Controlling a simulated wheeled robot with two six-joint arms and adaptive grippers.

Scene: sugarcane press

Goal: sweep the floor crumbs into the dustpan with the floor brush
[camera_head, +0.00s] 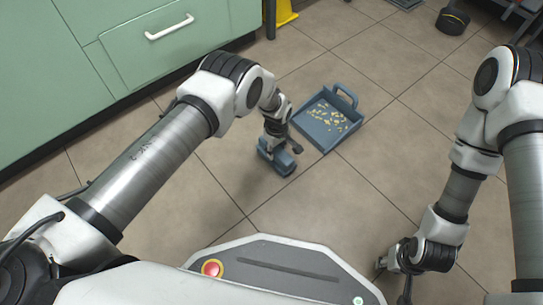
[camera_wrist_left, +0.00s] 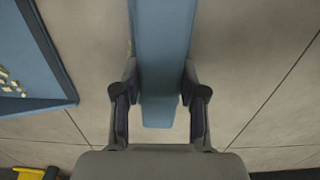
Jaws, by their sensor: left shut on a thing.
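The blue-grey dustpan (camera_head: 314,134) lies on the tiled floor with its raised handle at the far right. Many pale yellow crumbs (camera_head: 326,114) lie inside it; I can make out none on the open floor. My left gripper (camera_head: 279,147) is shut on the blue floor brush (camera_head: 283,164), just left of the dustpan's near corner. In the left wrist view the brush (camera_wrist_left: 161,60) runs between the two fingers (camera_wrist_left: 160,100), and the dustpan's edge (camera_wrist_left: 48,104) shows at left. The brush's bristles are hidden. My right gripper (camera_head: 393,266) is low at the lower right; its fingers are unclear.
Green cabinets (camera_head: 150,60) with a white handle stand at the upper left. A yellow object (camera_head: 285,12) is at the top, beside the cabinet end. A dark round object (camera_head: 453,20) sits at the upper right. Floor right of the dustpan is clear.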

